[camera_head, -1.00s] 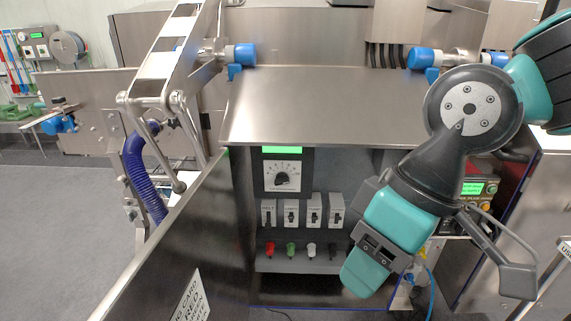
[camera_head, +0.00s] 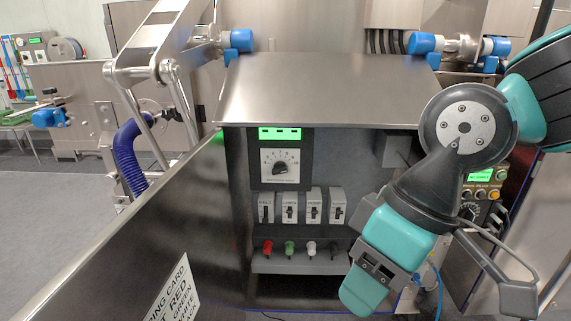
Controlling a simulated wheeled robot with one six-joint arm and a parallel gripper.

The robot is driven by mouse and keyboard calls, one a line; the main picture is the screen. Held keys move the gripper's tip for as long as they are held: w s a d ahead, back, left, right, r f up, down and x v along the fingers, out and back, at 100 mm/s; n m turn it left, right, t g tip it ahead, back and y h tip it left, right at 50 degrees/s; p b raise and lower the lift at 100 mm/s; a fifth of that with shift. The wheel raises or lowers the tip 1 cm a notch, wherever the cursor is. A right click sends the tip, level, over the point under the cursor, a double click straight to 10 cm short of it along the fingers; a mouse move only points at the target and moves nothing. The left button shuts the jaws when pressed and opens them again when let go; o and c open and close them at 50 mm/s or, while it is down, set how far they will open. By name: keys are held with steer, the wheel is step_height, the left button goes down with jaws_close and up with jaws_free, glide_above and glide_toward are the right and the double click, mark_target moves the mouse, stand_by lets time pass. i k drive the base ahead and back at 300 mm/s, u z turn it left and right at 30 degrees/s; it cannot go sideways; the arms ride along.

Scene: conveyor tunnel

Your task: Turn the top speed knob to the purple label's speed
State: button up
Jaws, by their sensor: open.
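A black speed knob (camera_head: 280,168) sits on a white dial plate, on the upper part of the recessed control panel (camera_head: 265,218). A lit green display is just above it. The knob's pointer direction is too small to tell. I see no purple label. My gripper (camera_head: 438,292) is low at the right, in front of the machine, dark grey and teal, with empty space between its parts. It is apart from the knob, to its right and lower in the picture. The arm hides part of the panel's right side.
Several white breaker switches (camera_head: 302,207) and a row of coloured plugs (camera_head: 290,248) sit below the knob. A steel hood (camera_head: 325,90) overhangs the panel. A steel door (camera_head: 150,230) with a white card stands at left. A second control box (camera_head: 483,190) is behind my arm.

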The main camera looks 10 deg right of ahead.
mark_target(280, 167)
steer(key=z, duration=0.05)
steer(key=i, duration=0.4)
steer(key=z, duration=0.9)
